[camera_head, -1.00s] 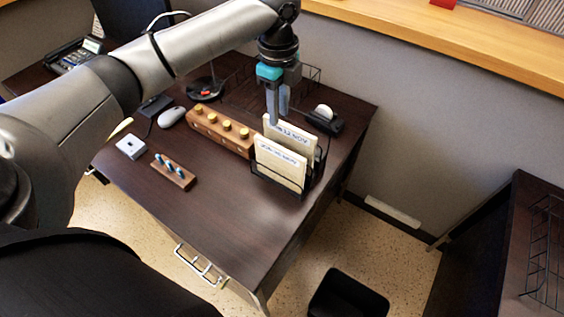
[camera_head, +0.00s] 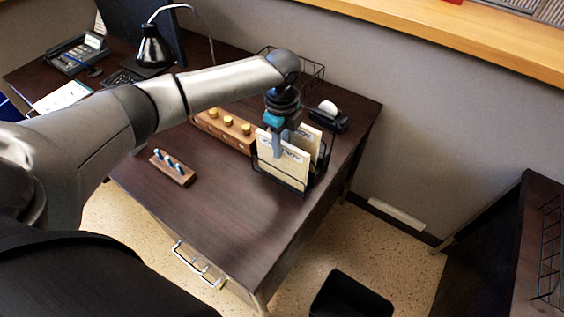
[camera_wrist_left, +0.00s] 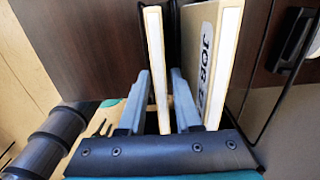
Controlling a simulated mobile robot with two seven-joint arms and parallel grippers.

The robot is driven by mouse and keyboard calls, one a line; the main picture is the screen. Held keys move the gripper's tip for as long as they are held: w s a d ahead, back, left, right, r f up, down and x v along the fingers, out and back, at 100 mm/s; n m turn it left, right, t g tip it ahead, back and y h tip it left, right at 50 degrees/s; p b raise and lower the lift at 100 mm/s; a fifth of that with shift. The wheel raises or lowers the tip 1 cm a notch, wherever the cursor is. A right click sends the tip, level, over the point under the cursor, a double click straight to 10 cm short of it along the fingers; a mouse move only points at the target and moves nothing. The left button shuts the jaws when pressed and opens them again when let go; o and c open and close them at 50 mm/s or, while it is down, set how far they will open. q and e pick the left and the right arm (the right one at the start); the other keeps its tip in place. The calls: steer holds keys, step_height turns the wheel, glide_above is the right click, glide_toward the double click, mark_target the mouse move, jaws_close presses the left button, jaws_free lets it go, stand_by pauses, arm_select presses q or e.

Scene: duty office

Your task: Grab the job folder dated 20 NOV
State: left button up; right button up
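Two cream job folders stand upright in a black wire rack (camera_head: 292,182) at the desk's right end: a front folder (camera_head: 283,168) and a back folder (camera_head: 307,138). Their labels are too small or cut off for a date to be read. My left gripper (camera_head: 279,150) points down at the rack. In the left wrist view its two fingers (camera_wrist_left: 160,105) are open, one on each side of a folder seen edge-on (camera_wrist_left: 155,60), with gaps showing. The other folder (camera_wrist_left: 212,60), with a label starting "JOB", is outside the right finger. My right gripper is not in view.
A wooden block with yellow knobs (camera_head: 228,133) lies left of the rack, and a small wooden block with blue pegs (camera_head: 173,168) nearer. A black dispenser (camera_head: 329,118) stands behind the rack. The desk front is clear. A black bin (camera_head: 350,295) stands on the floor.

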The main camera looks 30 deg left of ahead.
arm_select(q)
steer(key=shift+c, duration=0.4)
jaws_close()
stand_by(1.0)
